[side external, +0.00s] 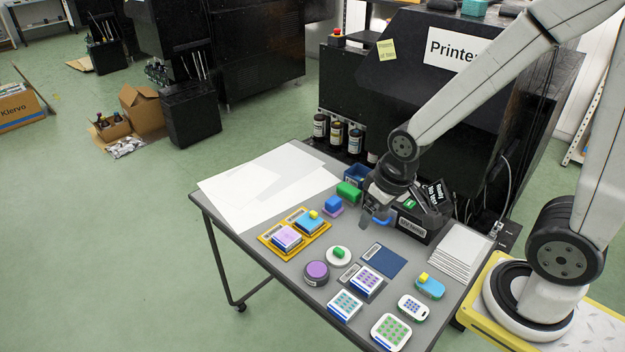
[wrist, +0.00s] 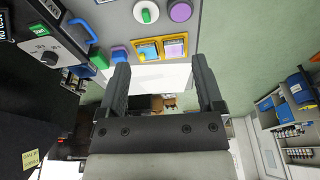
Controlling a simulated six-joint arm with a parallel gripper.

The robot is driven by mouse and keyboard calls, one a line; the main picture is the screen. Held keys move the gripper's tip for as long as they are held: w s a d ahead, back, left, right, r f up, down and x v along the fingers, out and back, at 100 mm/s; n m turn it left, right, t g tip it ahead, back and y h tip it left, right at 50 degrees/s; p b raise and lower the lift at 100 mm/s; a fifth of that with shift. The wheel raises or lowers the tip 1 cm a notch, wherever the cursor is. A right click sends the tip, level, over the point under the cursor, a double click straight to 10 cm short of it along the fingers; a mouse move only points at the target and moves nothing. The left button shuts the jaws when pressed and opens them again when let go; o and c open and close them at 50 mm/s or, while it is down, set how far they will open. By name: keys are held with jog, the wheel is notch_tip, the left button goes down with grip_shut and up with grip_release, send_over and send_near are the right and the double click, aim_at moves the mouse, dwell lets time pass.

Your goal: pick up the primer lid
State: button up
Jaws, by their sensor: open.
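I cannot tell by any readable label which piece is the primer lid. A round white disc with a green knob (side external: 339,255) lies on the grey table; it also shows at the top of the wrist view (wrist: 147,12). A round purple lid-like piece (side external: 317,271) is beside it, also in the wrist view (wrist: 180,11). A blue knob on a purple base (side external: 333,204) and a green block (side external: 348,191) stand farther back. My gripper (side external: 376,216) is open and empty above the table, near the black box; its two fingers (wrist: 160,66) are spread apart in the wrist view.
A yellow tray (side external: 268,239) holds two blocks. A black labelled box (side external: 422,229) stands close to my gripper. Several keypad-like blocks, a dark blue square (side external: 383,260) and a paper stack (side external: 460,252) fill the front. White sheets (side external: 255,180) cover the left; dark bottles (side external: 337,135) stand behind.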

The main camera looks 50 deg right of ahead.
jog(key=w+d+f+m+g, duration=0.1)
jog(key=w+d+f+m, duration=0.1)
jog(key=w+f+m, duration=0.6)
jog(key=m+g, duration=0.2)
jog(key=m, duration=0.8)
send_over(339, 250)
notch_tip(339, 250, down, 8)
jog(key=shift+w+r, duration=0.1)
jog(key=shift+r, duration=0.05)
jog(key=shift+f, duration=1.3)
jog(key=shift+f, duration=0.1)
jog(key=shift+f, duration=2.5)
